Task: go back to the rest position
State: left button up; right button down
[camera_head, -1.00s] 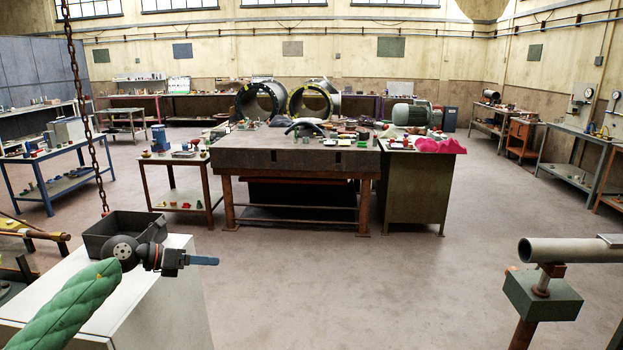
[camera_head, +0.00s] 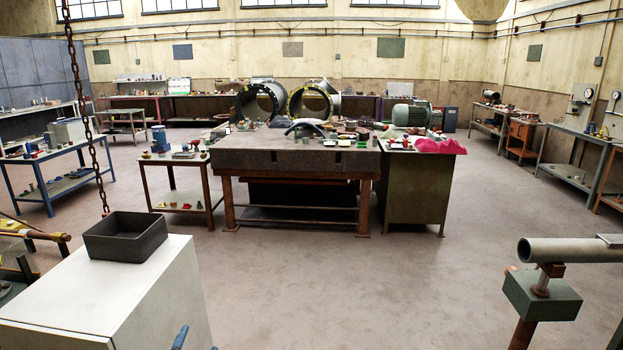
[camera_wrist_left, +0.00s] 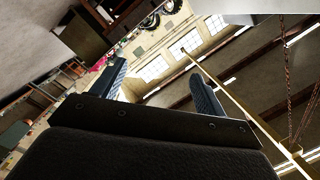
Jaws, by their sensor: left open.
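My left gripper (camera_wrist_left: 160,82) is open in the left wrist view, its two blue-grey fingers apart with nothing between them. In the head view only small blue tips show at the bottom edge, by the front of the white cabinet (camera_head: 165,300); the rest of the left arm is out of frame. A dark open bin (camera_head: 125,248) stands on top of the cabinet, and its visible inside looks empty. My right gripper is not in view.
A hanging chain (camera_head: 90,130) drops behind the bin. A pipe on a stand (camera_head: 570,250) is at the right. A large workbench (camera_head: 295,160) with flanged pipe pieces and small parts stands ahead. The floor between is clear.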

pick_arm(q)
jog(key=s+d+f+n+g, duration=0.2)
jog(key=s+f+g, duration=0.35)
jog(key=s, duration=0.45)
jog(key=s+d+f+n+g+h, duration=0.1)
jog(key=s+f+n+g, duration=0.25)
jog(key=s+f, duration=0.45)
jog(key=s+d+f+n+g, duration=0.2)
jog(key=s+f+g, duration=0.25)
jog(key=s, duration=0.75)
jog(key=s+d+f+g, duration=0.1)
jog(key=d+f, duration=0.1)
jog(key=f, duration=1.4)
jog(key=s+d+f+g+h, duration=0.1)
jog(key=s+d+f, duration=0.1)
jog(key=f, duration=1.4)
jog(key=shift+s+d, duration=0.25)
jog(key=shift+d, duration=0.05)
jog(key=shift+f+g, duration=0.1)
jog(key=shift+g, duration=0.15)
